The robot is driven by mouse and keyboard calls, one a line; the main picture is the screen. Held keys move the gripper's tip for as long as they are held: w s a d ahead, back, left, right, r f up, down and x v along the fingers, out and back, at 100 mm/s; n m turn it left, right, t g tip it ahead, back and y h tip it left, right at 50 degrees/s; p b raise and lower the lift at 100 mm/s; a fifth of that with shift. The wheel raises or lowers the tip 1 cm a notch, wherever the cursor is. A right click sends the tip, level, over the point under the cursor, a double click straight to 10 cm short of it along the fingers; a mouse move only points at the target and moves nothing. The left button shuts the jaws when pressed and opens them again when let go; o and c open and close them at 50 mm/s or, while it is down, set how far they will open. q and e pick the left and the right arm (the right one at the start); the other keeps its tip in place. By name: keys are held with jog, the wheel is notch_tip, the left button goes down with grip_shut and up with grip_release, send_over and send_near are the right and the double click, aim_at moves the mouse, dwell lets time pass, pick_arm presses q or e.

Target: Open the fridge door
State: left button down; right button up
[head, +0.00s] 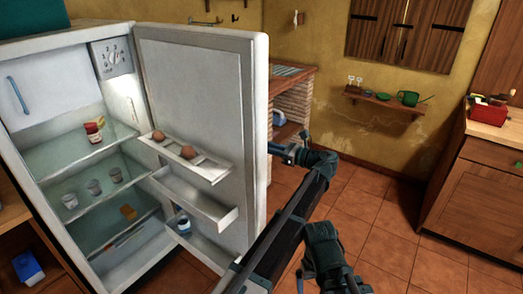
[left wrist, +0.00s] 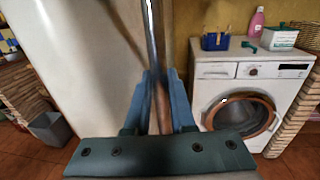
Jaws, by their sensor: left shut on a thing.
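The white fridge (head: 60,50) stands at the left in the head view with its door (head: 200,90) swung wide open, its inside showing. My left gripper (head: 279,150) is at the door's outer side, just past its free edge, partly hidden by the door. In the left wrist view the two blue fingers of this gripper (left wrist: 159,100) are closed around the upright metal door handle (left wrist: 151,35). The white outer face of the door (left wrist: 80,70) fills the left of that view. My right gripper cannot be made out; dark arm parts of mine show at the bottom centre.
Eggs (head: 188,152) and a small bottle (head: 183,225) sit in the door racks; glasses (head: 93,187) and a jar (head: 93,132) stand on the shelves. A washing machine (left wrist: 215,90) and a grey bin (left wrist: 50,128) flank the door in the left wrist view. Tiled floor (head: 385,235) lies clear at the right.

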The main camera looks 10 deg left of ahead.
pick_arm(q)
jog(key=shift+n+g, duration=0.5)
jog(key=shift+g, duration=0.3)
jog(key=shift+w+d, duration=0.2)
jog(key=shift+w, duration=0.55)
jog(key=shift+w+d, duration=0.2)
jog(key=shift+w, duration=0.55)
jog(key=shift+w+d, duration=0.2)
jog(key=shift+w, duration=0.55)
jog(key=c, duration=0.8)
grip_release()
jog(key=shift+o, duration=0.2)
